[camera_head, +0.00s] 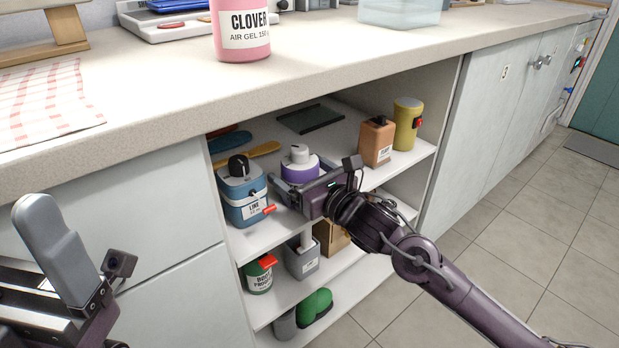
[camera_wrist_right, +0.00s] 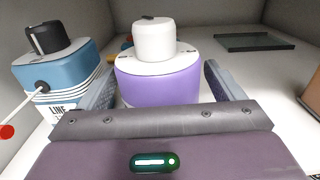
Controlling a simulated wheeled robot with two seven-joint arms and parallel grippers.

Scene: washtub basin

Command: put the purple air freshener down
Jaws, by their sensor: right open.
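The purple air freshener (camera_head: 299,168) has a purple body, a white top and a white cap. It stands upright on the upper shelf of the open cabinet. In the right wrist view the air freshener (camera_wrist_right: 158,78) sits between the two fingers of my right gripper (camera_wrist_right: 160,92), with a visible gap at the right finger. My right gripper (camera_head: 300,190) is open around it, and its lower part is hidden behind the gripper. My left gripper (camera_head: 60,250) is at the lower left edge, away from the cabinet; its jaw opening is not clear.
A blue bottle labelled LINE (camera_head: 242,192) stands close left of my right gripper. An orange bottle (camera_head: 376,142) and a yellow container (camera_head: 407,124) stand to the right. A dark flat tray (camera_head: 310,118) lies behind. The counter (camera_head: 330,50) overhangs the shelf.

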